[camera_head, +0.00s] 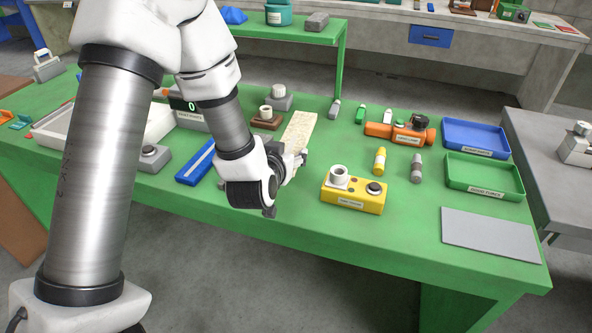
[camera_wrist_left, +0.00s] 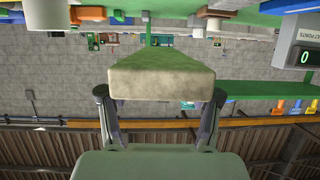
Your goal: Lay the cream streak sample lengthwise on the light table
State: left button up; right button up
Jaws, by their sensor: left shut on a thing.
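The cream streak sample (camera_head: 299,131) is a long, flat, pale speckled bar. It points away from my left gripper (camera_head: 287,180) over the green bench. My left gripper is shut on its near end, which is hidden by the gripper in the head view. In the left wrist view the sample (camera_wrist_left: 162,84) sits between the two fingers, its end face toward the camera. Its height above the bench is hard to judge. A flat grey panel (camera_head: 489,234) lies at the bench's front right; I cannot tell if it is the light table. My right gripper is not in view.
A yellow block (camera_head: 353,192) with knobs stands right of my gripper, with yellow and grey small cylinders beyond. Blue (camera_head: 475,138) and green (camera_head: 484,177) trays are at right.

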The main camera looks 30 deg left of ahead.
aim_at(287, 192)
pick_arm(q)
jog(key=f, duration=0.9)
jog(key=shift+w+a+f, duration=0.15)
jog(key=shift+w+f, duration=0.05)
jog(key=shift+f, duration=0.15)
jog(key=shift+w+f, duration=0.15)
jog(key=shift+f, duration=0.2)
jog(key=o, duration=1)
jog(key=shift+o, duration=0.2)
jog(key=shift+b, duration=0.3)
